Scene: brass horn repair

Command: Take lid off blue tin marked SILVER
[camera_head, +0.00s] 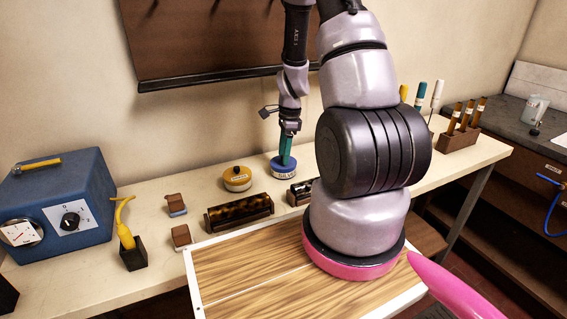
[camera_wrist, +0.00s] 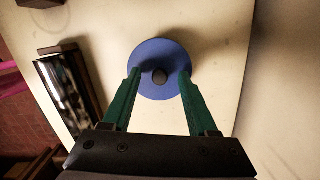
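The blue tin marked SILVER (camera_head: 283,173) stands on the bench toward the wall, left of my arm. Its round blue lid (camera_wrist: 160,52) has a small dark knob (camera_wrist: 160,76) in the middle, and the lid appears to be on the tin. My gripper (camera_head: 286,158) points down at the tin with green fingers. In the wrist view, my gripper (camera_wrist: 159,74) is open, with one fingertip on each side of the knob and a gap to it on both sides. The head view does not show clearly how high the fingertips are above the lid.
A yellow tin (camera_head: 238,180) stands left of the blue tin. A dark rack (camera_head: 239,213) and a smaller dark holder (camera_head: 301,193) are in front. A blue machine (camera_head: 62,205) is far left. A brown board (camera_head: 205,40) hangs behind. Bare bench lies around the tin.

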